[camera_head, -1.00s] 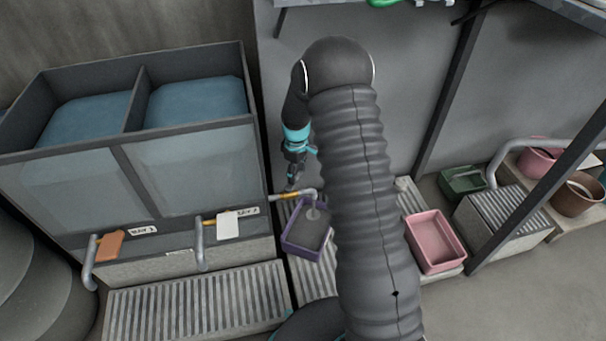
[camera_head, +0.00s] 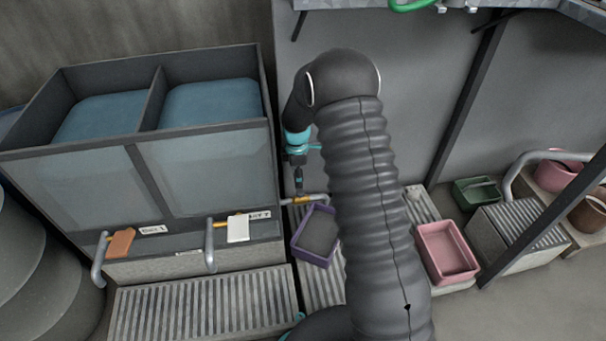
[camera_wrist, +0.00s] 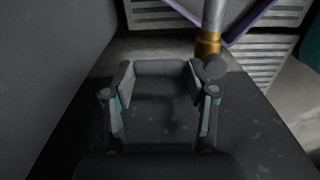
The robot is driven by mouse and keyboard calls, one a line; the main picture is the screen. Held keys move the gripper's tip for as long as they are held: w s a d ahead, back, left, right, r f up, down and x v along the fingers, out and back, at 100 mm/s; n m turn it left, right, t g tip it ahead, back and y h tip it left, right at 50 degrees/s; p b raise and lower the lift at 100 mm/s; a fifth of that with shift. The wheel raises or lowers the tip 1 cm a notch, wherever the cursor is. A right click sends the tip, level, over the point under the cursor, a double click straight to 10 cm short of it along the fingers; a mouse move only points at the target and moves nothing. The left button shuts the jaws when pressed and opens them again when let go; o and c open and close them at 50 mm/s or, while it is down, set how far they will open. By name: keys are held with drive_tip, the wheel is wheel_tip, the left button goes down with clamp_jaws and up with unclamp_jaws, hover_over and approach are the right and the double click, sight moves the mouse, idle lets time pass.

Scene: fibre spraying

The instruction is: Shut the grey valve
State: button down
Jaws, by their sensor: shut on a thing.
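The grey valve sits on a pipe with a brass fitting (camera_head: 300,200) at the right of the tank. Its grey handle (camera_wrist: 160,68) appears between my fingertips in the wrist view, dark and hard to tell from the fingers. My gripper (camera_head: 299,190) points down at the valve, shut on the handle. My gripper also shows in the wrist view (camera_wrist: 159,80), with the brass fitting just right of its fingertips. My arm hides part of the area right of the valve.
A purple basin (camera_head: 297,246) stands below the spout. Two other valves have an orange handle (camera_head: 121,242) and a white handle (camera_head: 238,229). The twin tank (camera_head: 205,180) is to the left. A pink basin (camera_head: 424,262) and a green basin (camera_head: 459,196) are to the right.

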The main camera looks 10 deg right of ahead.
drive_tip(key=shift+f, duration=0.15)
idle(0.3)
drive_tip(key=shift+c, duration=1.7)
unclamp_jaws()
drive_tip(key=shift+a, duration=0.1)
wheel_tip(320, 180, up, 12)
